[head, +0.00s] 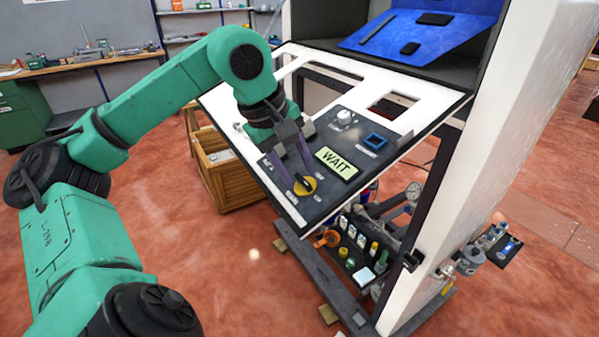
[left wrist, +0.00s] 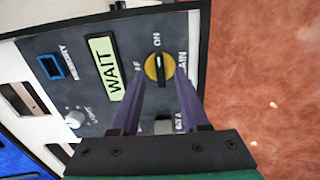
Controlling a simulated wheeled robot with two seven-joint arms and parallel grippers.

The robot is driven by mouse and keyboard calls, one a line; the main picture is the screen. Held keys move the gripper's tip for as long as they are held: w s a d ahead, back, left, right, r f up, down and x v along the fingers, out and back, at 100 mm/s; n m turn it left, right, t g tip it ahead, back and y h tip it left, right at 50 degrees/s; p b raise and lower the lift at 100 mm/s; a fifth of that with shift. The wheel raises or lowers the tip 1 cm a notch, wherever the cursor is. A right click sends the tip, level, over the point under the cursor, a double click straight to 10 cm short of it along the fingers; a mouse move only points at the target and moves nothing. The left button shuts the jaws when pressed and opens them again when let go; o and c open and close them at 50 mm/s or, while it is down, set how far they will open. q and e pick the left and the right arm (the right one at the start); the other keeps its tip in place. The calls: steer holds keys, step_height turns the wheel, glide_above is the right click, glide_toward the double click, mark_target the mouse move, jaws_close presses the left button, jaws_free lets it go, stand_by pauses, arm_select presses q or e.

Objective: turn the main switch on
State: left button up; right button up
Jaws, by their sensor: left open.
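The main switch is a round yellow disc (head: 304,187) with a dark bar handle, low on the dark sloping control panel (head: 345,205). It also shows in the left wrist view (left wrist: 158,67), where the handle stands upright in the picture, its upper end toward the ON label; the OFF label is to its left. My left gripper (head: 300,178) is open over the switch. In the left wrist view its purple fingers (left wrist: 161,84) reach up to the yellow disc, one on each side of the handle's lower end. I cannot tell whether they touch it. My right gripper is out of view.
The panel also carries a green WAIT display (head: 336,163), a blue-framed square (head: 375,141) and a white knob (head: 344,117). The white cabinet wall (head: 510,120) rises at right. A wooden crate (head: 222,175) stands on the floor behind. Valves and a gauge (head: 413,191) sit below.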

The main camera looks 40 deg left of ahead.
arm_select(q)
steer(key=p+v, duration=0.1)
steer(key=v, duration=1.1)
steer(key=shift+s+r, duration=0.15)
steer(key=shift+r, duration=0.25)
